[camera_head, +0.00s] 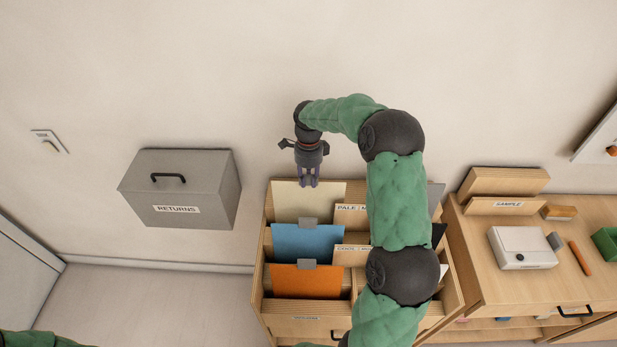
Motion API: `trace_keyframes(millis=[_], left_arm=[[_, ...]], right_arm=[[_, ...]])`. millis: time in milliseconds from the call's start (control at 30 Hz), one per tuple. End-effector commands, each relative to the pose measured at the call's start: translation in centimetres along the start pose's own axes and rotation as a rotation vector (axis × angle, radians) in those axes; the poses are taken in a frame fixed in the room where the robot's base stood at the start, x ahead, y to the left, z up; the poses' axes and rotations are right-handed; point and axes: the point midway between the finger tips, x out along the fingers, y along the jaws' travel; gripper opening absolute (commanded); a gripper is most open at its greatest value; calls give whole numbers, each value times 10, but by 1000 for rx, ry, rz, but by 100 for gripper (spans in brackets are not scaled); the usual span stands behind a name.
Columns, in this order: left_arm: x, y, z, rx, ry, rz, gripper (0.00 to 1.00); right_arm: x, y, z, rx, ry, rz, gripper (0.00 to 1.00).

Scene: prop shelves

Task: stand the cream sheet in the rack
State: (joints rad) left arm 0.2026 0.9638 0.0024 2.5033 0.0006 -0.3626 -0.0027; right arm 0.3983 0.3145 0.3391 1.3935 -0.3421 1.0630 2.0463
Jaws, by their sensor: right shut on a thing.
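The cream sheet (287,200) is upright at the back left of the wooden rack (257,270), behind a blue sheet (296,240). My right gripper (308,183) reaches down from above and is shut on the top edge of the cream sheet. The lower part of the cream sheet is hidden by the blue sheet, so I cannot tell whether it touches the rack's floor. An orange sheet (300,284) stands in front of the blue one. My left gripper is out of view.
My right arm covers much of the rack's right side. Labelled wooden dividers (351,214) stand beside the sheets. A grey RETURNS box (205,180) is on the wall at left. A wooden desk (500,285) at right holds a white device (521,247).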

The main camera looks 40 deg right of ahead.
Motion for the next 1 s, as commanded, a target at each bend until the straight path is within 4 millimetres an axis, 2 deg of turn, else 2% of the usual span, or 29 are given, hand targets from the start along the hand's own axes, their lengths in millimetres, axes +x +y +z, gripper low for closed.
trace_keyframes(millis=[333,367,433,467,833,1000], left_arm=[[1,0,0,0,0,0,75],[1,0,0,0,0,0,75],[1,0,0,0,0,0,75],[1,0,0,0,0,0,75],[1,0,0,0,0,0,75],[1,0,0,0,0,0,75]], right_arm=[[1,0,0,1,0,-1,0],[1,0,0,0,0,-1,26],[1,0,0,0,0,-1,46],[1,0,0,0,0,-1,51],[0,0,0,0,0,0,51],[-19,-1,0,1,-2,-4,51]])
